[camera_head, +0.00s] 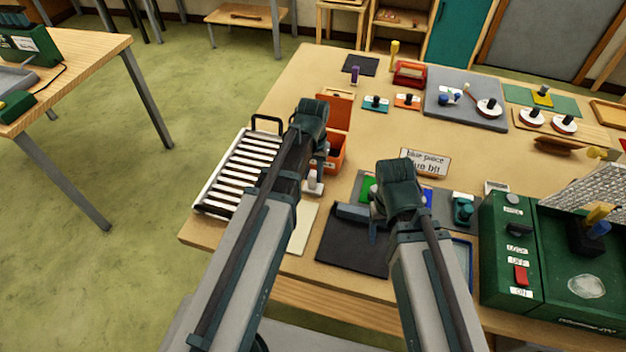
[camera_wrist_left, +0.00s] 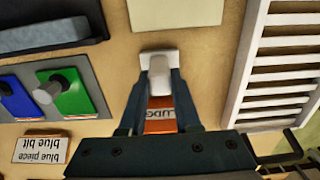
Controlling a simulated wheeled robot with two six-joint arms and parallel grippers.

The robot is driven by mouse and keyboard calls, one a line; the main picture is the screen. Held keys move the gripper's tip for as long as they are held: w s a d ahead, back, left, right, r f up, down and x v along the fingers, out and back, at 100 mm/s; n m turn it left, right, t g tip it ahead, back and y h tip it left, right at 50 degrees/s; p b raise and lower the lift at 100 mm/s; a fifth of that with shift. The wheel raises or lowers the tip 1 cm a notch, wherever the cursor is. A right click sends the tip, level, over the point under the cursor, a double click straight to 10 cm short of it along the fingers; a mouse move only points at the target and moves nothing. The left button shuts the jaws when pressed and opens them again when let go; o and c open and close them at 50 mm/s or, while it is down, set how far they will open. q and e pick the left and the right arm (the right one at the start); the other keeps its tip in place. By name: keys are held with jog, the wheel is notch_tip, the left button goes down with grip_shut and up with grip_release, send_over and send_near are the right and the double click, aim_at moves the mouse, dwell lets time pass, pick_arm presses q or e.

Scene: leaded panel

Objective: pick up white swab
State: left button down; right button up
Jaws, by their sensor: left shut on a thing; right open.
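The white swab (camera_wrist_left: 158,72) stands between the fingertips of my left gripper (camera_wrist_left: 157,85) in the left wrist view, on a pale block-like foot. My left gripper is shut on it. In the head view the swab (camera_head: 313,187) shows as a small white piece below my left gripper (camera_head: 314,174), beside the orange box. I cannot tell whether its foot touches the table. My right gripper (camera_head: 373,218) is open over the front of the table, near a dark mat, and its fingertips are partly hidden by its own body.
The orange box (camera_head: 336,160) is just behind the swab. A white slatted rack (camera_head: 232,178) lies to the left and a cream sheet (camera_head: 301,230) in front. The dark mat (camera_head: 345,250) carries a dark bar. Green and blue pieces and a green machine (camera_head: 510,245) are to the right.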

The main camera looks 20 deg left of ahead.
aim_at(313, 173)
pick_arm(q)
jog(key=shift+r, duration=0.1)
notch_tip(313, 173, up, 10)
jog(key=p, duration=1)
pick_arm(e)
notch_tip(313, 173, up, 10)
